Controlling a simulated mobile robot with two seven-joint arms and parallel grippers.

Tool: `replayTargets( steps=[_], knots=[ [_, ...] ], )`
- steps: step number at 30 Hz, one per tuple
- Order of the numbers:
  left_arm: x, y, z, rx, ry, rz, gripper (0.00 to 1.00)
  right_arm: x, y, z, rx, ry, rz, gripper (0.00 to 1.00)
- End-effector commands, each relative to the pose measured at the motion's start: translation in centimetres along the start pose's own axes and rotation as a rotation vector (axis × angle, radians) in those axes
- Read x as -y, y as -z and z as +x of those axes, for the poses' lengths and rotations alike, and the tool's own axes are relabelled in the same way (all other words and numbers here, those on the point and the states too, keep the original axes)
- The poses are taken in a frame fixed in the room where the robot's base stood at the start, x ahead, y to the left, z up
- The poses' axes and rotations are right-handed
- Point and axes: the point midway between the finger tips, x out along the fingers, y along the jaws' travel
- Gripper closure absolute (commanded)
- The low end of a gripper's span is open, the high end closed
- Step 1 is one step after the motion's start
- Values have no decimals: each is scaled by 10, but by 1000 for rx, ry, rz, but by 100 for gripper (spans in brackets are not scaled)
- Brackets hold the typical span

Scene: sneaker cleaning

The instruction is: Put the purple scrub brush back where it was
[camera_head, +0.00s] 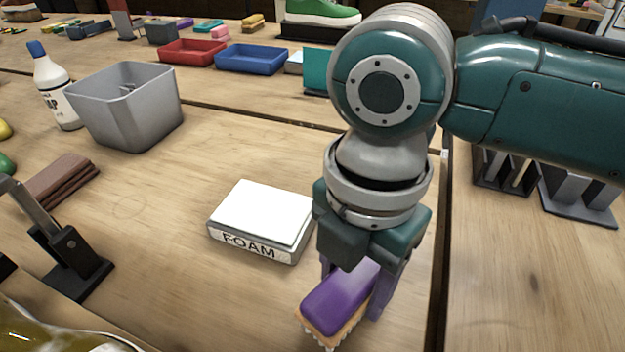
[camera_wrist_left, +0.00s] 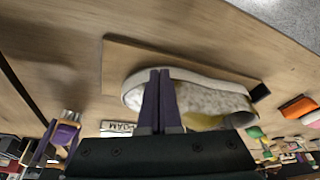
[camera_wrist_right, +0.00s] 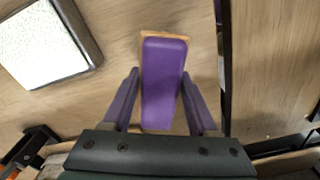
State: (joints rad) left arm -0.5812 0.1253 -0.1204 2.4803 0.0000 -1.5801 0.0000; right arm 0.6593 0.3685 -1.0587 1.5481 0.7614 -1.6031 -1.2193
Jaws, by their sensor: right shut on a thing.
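The purple scrub brush (camera_head: 341,299) has a tan base and pale bristles. My right gripper (camera_head: 352,290) is shut on it, with one finger on each side, to the right of and nearer than the FOAM block. In the right wrist view the brush (camera_wrist_right: 163,80) lies lengthwise between the fingers (camera_wrist_right: 160,95). I cannot tell whether its bristles touch the table. My left gripper (camera_wrist_left: 161,100) has its fingers together, in front of a stained sneaker (camera_wrist_left: 205,98). Whether they touch the sneaker is unclear. The left gripper does not show in the head view.
The white-topped FOAM block (camera_head: 262,215) lies close left of the brush. A grey bin (camera_head: 128,110) and a soap bottle (camera_head: 53,85) stand at the far left. Red (camera_head: 192,51) and blue (camera_head: 251,59) trays lie at the back. A dark table seam (camera_head: 440,250) runs right of the brush.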

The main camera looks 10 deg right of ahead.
Motion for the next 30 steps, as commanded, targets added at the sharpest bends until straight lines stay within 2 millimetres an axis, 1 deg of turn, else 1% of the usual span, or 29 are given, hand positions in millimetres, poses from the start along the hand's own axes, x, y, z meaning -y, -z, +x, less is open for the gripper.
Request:
replayTargets(
  steps=[1, 4, 6, 13, 17, 18, 25, 30],
  knots=[
    [0, -2, 5, 0, 0, 0, 100, 0, 0, 12, -1, 2, 1, 100],
    [0, -2, 7, 0, 0, -1, 100, 0, 0, 23, -2, 1, 0, 100],
    [-1, -2, 7, 0, -1, -2, 100, 0, 0, 26, -1, 1, 1, 100],
    [-2, -2, 6, -1, -5, -7, 100, 0, 0, 25, 0, 0, 0, 100],
    [-3, -2, 8, -2, -7, -9, 100, 0, 0, 29, -1, -1, 0, 100],
    [-3, -2, 8, -2, -7, -10, 100, 0, 0, 28, -1, -1, 0, 38],
    [-2, -2, 8, -2, -7, -9, 100, 0, 0, 28, -1, 0, 0, 12],
    [-2, -2, 8, -2, -6, -9, 100, 0, 0, 28, 0, 0, 1, 11]
  ],
)
